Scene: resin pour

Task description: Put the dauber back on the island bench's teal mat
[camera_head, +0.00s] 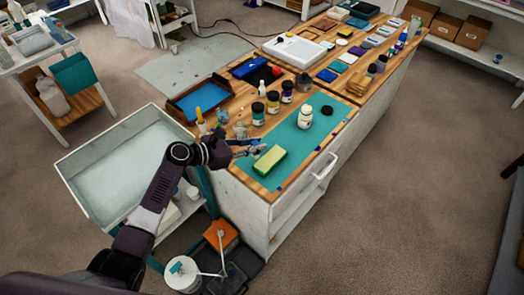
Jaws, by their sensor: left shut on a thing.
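The teal mat (289,151) lies on the near end of the wooden-topped island bench. A green block with a paler yellow-green side (269,160), which I take for the dauber, is over the mat's near left part. My left gripper (256,150) reaches in from the left and is shut at the block's far left end; its fingertips are small and partly hidden. I cannot tell whether the block touches the mat or hangs just above it. My right gripper is out of view.
A white bottle (305,117) and a black round lid (327,110) stand on the mat's far part. Several dark-lidded jars (258,115) line its left side. A wooden tray with a blue inside (200,99) is behind. A white trolley (95,150) stands left of the bench.

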